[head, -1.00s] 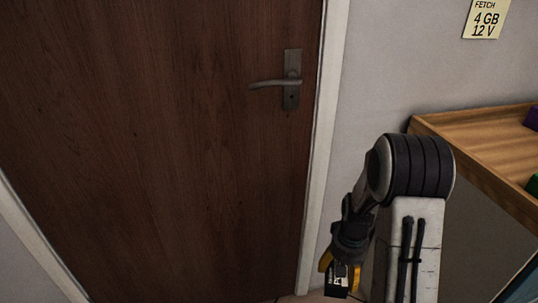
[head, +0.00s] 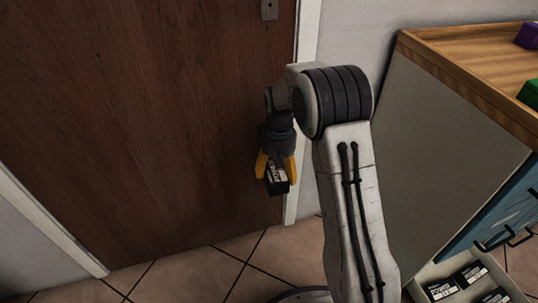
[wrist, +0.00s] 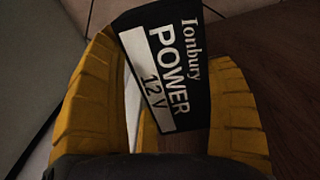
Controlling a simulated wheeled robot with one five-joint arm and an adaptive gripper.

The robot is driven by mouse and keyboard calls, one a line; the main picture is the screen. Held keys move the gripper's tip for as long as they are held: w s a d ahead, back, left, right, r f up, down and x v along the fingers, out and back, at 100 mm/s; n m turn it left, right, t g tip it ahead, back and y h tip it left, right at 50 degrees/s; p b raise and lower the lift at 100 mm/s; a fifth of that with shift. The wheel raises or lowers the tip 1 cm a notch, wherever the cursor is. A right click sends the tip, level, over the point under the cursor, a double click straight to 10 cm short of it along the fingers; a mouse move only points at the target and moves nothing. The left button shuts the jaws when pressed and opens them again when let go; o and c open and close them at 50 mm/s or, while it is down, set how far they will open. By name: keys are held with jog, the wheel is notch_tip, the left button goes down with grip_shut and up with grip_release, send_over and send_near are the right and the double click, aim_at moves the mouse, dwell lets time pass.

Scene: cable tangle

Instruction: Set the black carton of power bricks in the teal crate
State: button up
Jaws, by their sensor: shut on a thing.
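The black carton (head: 278,179) hangs between the yellow fingers of my gripper (head: 276,172), above the floor and in front of the door. In the wrist view the carton (wrist: 165,68) is tilted, and its label reads "Ionbury POWER 12 V". The fingers of my gripper are shut on it from both sides. No teal crate shows in either view.
A wooden-topped cabinet (head: 470,60) stands at right, with a purple item (head: 530,35) and a green item (head: 530,93) on top. Below its blue front (head: 500,218), a pale open drawer (head: 432,272) holds black cartons. Tiled floor (head: 195,268) is clear by the brown door (head: 130,120).

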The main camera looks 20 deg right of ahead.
aim_at(280, 170)
jog(key=shift+r+p, duration=0.6)
jog(key=shift+p, duration=0.6)
jog(key=shift+r+p, duration=0.35)
jog(key=shift+p, duration=0.7)
jog(key=r+p, duration=0.2)
jog(key=p, duration=0.4)
jog(key=s+r+p, duration=0.1)
jog(key=r+p, duration=0.1)
jog(key=p, duration=0.3)
jog(key=shift+s+r+p, duration=0.2)
jog(key=shift+p, duration=0.2)
jog(key=s+r+p, duration=0.1)
jog(key=r+p, duration=0.1)
jog(key=p, duration=0.3)
jog(key=s+r+p, duration=0.1)
jog(key=r+p, duration=0.1)
jog(key=p, duration=0.3)
jog(key=shift+s, duration=0.15)
jog(key=s+r+p, duration=0.2)
jog(key=p, duration=0.4)
jog(key=shift+r, duration=0.1)
